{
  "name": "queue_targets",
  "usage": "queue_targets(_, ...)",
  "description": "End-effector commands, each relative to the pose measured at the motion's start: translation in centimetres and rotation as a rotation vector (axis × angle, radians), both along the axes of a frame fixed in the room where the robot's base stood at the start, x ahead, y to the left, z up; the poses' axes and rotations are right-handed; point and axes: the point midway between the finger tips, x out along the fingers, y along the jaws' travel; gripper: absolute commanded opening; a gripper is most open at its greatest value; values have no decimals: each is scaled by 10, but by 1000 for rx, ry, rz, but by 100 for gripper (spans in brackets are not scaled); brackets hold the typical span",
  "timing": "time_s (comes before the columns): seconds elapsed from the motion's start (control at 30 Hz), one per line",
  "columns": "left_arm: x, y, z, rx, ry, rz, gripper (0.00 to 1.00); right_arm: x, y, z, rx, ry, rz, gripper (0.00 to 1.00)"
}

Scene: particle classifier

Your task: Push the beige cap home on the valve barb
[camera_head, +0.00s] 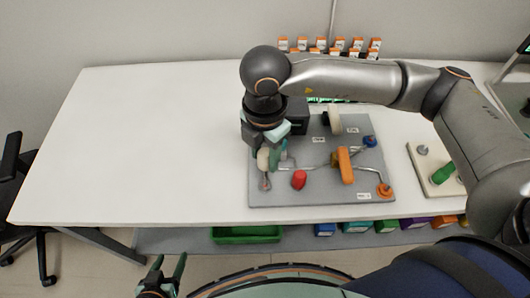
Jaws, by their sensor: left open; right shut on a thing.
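The grey valve board (320,196) lies on the white table. My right gripper (270,157) reaches in from the right over the board's left side, pointing down. It is shut on the beige cap (263,159), partly hidden by the fingers. A small metal barb (265,183) with a reddish base shows just below the cap; I cannot tell whether cap and barb touch. A red cap (299,179) and an orange valve handle (345,165) are to the right on the board. My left gripper (167,275) is open and empty, low in front of the table.
A blue fitting (370,141) and an orange fitting (385,190) sit on the board's right side. A cream cylinder (333,119) and dark box (297,117) stand at its back. A pale plate with a green part (443,174) lies right. The table's left half is clear.

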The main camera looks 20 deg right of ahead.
Motion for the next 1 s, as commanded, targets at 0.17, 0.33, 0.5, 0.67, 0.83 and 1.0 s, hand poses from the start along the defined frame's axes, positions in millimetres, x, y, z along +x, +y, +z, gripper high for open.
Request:
queue_targets(0.17,0,0,-12,0,0,0,62,0,0,-11,1,0,1,0)
queue_targets(0.33,0,0,-27,-1,0,1,62,0,0,-27,0,0,1,0)
queue_targets(0.5,0,-1,-43,-1,2,0,62,0,0,-44,0,0,1,0)
queue_targets(0.67,-2,-3,-53,-2,15,-3,62,0,0,-55,0,0,1,0)
queue_targets(0.83,0,-5,-54,-6,10,-8,62,0,0,-59,0,0,1,0)
queue_targets(1.0,2,-7,-50,-9,2,-10,62,0,0,-58,0,0,1,0)
